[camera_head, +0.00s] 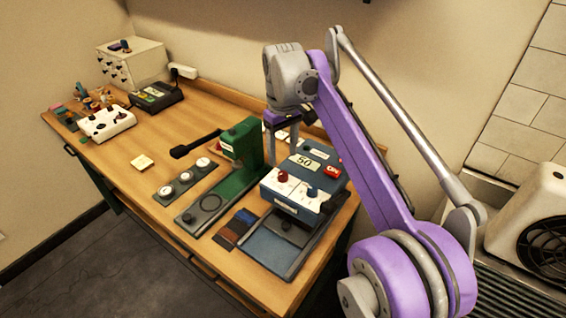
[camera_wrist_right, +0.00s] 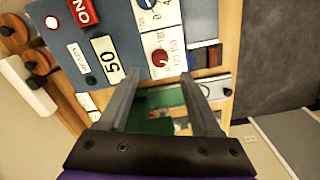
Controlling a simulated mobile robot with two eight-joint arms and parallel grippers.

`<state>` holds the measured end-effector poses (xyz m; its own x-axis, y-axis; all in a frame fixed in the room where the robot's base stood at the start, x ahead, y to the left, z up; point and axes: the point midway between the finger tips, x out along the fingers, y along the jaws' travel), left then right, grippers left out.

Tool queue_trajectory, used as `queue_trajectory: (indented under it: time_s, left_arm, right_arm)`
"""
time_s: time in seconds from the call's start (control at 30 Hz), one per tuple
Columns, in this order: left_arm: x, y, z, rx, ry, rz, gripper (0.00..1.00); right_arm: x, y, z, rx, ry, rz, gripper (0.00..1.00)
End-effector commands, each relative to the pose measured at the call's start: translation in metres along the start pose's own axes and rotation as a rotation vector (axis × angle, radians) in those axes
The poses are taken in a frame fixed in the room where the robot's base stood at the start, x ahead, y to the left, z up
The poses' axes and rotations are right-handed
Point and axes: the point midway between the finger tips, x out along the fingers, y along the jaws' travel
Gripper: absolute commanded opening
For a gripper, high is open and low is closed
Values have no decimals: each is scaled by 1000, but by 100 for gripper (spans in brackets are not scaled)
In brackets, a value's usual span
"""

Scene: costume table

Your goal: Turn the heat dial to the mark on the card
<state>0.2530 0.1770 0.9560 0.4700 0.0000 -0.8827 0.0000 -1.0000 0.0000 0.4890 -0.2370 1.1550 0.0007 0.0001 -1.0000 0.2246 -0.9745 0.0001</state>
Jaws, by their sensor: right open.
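A blue heat press box (camera_head: 312,172) stands at the front right of the table. Its pale front panel carries a red knob (camera_head: 282,176) and a blue knob (camera_head: 312,192); I cannot tell which is labelled heat. A pale plate reading 50 (camera_head: 303,160) sits on its top. In the wrist view I see the red knob (camera_wrist_right: 160,57), the 50 plate (camera_wrist_right: 111,62) and part of the blue knob (camera_wrist_right: 147,3). My right gripper (camera_wrist_right: 146,76) is open and empty, pointing down over the box's back left side (camera_head: 283,150). My left gripper is not in view.
A red ON switch (camera_head: 331,170) is on the box top. A green press (camera_head: 240,145) with a black handle stands left of it. A pale yellow card (camera_head: 142,162) lies on bare wood (camera_head: 165,142). A white controller (camera_head: 107,124) is farther left.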

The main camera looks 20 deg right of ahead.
Motion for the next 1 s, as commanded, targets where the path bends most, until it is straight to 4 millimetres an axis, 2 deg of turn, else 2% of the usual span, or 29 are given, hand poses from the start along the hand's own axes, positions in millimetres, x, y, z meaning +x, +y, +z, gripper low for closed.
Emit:
queue_trajectory:
  time_s: [0.03,0.1,0.3,0.83,1.0]
  left_arm:
    - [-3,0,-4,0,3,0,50]
    - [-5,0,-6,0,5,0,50]
    - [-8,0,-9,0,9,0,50]
    - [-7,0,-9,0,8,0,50]
    - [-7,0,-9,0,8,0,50]
  right_arm:
    - [-13,0,-1,0,1,0,65]
    - [-24,0,-1,0,1,0,65]
    - [-42,0,0,0,0,0,65]
    - [-44,0,0,0,1,0,65]
    - [-37,-9,10,15,34,12,65]
